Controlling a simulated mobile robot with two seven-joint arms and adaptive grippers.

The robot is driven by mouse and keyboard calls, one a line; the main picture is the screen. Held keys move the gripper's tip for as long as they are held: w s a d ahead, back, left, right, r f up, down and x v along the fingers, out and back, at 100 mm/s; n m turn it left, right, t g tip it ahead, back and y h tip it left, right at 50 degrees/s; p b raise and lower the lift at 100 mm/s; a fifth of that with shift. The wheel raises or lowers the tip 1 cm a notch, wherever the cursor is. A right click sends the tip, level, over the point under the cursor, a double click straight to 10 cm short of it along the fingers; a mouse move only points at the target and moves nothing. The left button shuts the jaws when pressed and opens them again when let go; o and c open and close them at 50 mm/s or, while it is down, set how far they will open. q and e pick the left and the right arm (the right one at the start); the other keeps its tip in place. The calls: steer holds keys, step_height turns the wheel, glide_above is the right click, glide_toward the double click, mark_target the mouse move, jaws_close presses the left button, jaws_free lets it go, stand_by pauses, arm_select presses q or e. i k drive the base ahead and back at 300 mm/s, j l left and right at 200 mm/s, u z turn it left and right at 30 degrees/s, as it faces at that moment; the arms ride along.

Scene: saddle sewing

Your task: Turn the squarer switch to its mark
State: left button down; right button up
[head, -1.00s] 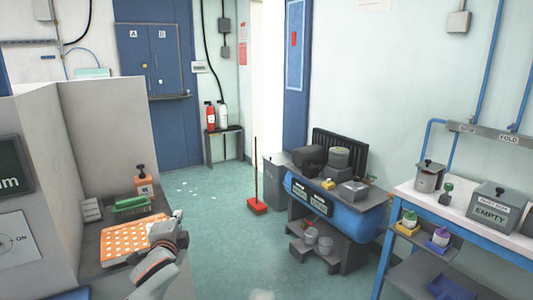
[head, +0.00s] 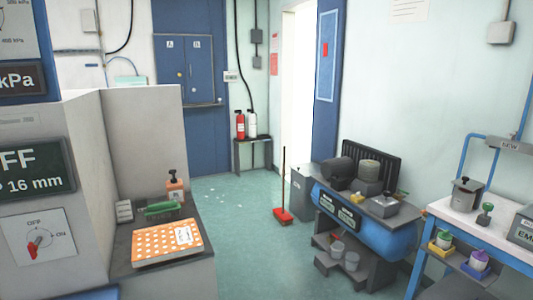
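A rotary switch (head: 38,240) sits on a pale plate on the grey panel at the left of the head view. Its plate is marked OFF above and ON to the right. The knob is grey with a red end at its lower left; which mark it points to is hard to tell. A dark display (head: 30,172) above the plate shows "FF" and "16 mm", cut off by the frame edge. No label readable in full names this as the squarer. Neither of my grippers is in view.
A grey counter beside the panel holds an orange dotted board (head: 160,245), a green-handled tool (head: 163,208) and an orange block with a dark knob (head: 175,188). A red broom (head: 283,214) stands on open floor.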

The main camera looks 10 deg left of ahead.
mark_target(32, 248)
steer(key=u, duration=1.65)
